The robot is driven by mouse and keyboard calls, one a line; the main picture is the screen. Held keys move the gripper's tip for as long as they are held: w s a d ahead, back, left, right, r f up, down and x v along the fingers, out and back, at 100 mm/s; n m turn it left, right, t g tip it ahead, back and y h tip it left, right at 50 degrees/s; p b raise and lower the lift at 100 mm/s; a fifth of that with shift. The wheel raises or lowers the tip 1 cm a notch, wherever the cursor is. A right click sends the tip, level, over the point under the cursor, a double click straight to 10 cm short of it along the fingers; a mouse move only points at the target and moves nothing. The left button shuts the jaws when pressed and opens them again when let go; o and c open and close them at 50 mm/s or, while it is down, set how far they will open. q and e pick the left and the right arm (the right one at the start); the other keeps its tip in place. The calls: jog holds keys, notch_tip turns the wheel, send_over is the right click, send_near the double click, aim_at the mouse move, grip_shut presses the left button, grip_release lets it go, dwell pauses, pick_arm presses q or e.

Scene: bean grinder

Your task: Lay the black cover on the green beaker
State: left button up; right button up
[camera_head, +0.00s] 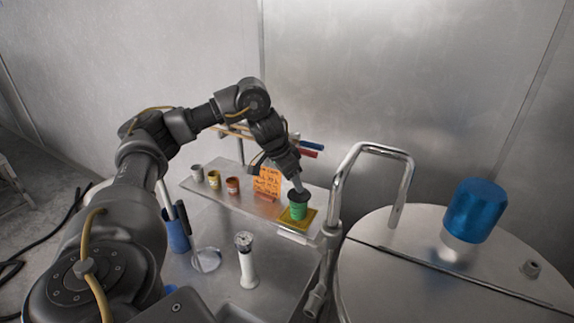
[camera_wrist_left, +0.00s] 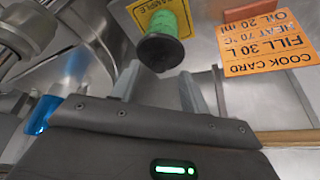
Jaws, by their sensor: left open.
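The green beaker (camera_head: 298,211) stands upright on a yellow square marked SAMPLE (camera_head: 312,217). It also shows at the top of the left wrist view (camera_wrist_left: 172,19). The black cover (camera_head: 298,196) is on top of the green beaker, across its mouth; it shows as a dark disc in the left wrist view (camera_wrist_left: 160,52). Whether it sits fully flat I cannot tell. My left gripper (camera_head: 297,186) is just above the cover, with its fingers (camera_wrist_left: 158,72) apart and nothing visible clamped between them. My right gripper is out of view.
An orange cook card (camera_head: 266,181) stands left of the beaker. Several small cups (camera_head: 232,185) line the shelf further left. A bent metal handle (camera_head: 375,150) and a round metal lid (camera_head: 400,250) with a blue cylinder (camera_head: 475,210) lie to the right. A white-stemmed gauge (camera_head: 246,260) stands in front.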

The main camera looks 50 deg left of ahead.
pick_arm(q)
jog(key=d+p+v, duration=0.1)
jog(key=p+v, duration=0.2)
jog(key=v, duration=0.4)
jog(key=shift+s+a+r, duration=0.2)
jog(key=shift+a+r, duration=0.1)
jog(key=shift+a, duration=0.25)
